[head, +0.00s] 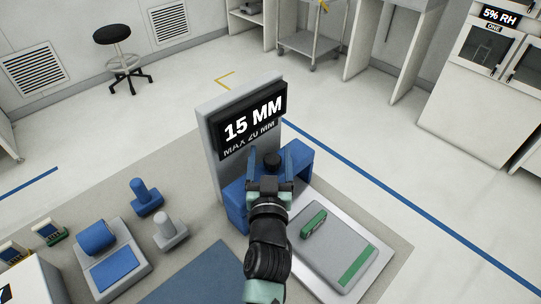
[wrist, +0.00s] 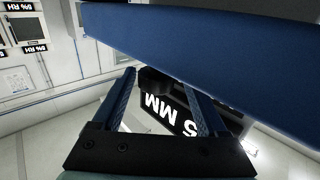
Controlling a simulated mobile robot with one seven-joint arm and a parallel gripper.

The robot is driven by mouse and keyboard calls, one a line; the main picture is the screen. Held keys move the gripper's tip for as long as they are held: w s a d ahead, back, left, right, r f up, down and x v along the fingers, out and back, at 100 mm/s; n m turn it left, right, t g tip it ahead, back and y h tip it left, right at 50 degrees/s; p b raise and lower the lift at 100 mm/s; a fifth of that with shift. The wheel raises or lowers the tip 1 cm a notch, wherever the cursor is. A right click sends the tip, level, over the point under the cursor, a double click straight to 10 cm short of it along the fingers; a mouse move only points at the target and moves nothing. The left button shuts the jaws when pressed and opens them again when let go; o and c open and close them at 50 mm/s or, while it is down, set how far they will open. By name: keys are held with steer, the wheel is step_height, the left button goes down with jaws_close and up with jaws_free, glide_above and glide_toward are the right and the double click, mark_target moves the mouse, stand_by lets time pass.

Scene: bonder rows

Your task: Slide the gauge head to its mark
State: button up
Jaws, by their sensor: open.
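A blue bridge-shaped frame (head: 300,165) stands in front of a grey panel. The panel's black display (head: 250,115) reads "15 MM" and "MAX 20 MM". A dark round knob (head: 272,160), seemingly the gauge head, shows at the bridge's middle. In the wrist view a dark shape, likely the same knob (wrist: 155,80), shows between the fingers, below the blue beam (wrist: 220,50). My gripper (head: 271,163) is open, its two blue fingers (wrist: 160,88) pointing at the bridge on either side of the knob. I cannot tell whether they touch it. The mark cannot be made out; my arm hides part of the bridge.
Right of my arm, a grey plate (head: 345,235) carries a green block (head: 313,223) and a green strip (head: 357,265). On the left are a blue knobbed piece (head: 146,196), a grey one (head: 169,231) and a blue roll on a stand (head: 97,238). Open floor lies beyond.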

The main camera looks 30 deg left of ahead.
steer(key=shift+d, duration=0.1)
steer(key=shift+s+d+f, duration=0.15)
steer(key=shift+s, duration=0.2)
steer(key=b+v, duration=0.3)
steer(key=v, duration=0.9)
steer(key=shift+b, duration=0.4)
steer(key=w+d+r+t+p, duration=0.2)
steer(key=w+r+t+p, duration=0.15)
steer(key=r, duration=1.25)
steer(key=s+d+r+m+t+h+p, duration=0.1)
steer(key=d+r, duration=0.3)
steer(key=r, duration=0.8)
steer(key=s+d+r+m+t+h+p, duration=0.1)
steer(key=s+d+r+m+t+h, duration=0.1)
steer(key=r, duration=1)
steer(key=s+d+r+m+t+h+p, duration=0.2)
steer(key=d+r, duration=0.5)
steer(key=r, duration=0.5)
steer(key=s+t+h, duration=0.1)
steer(key=t+h, duration=0.1)
steer(key=shift+r+h, duration=0.2)
steer(key=shift+h, duration=0.1)
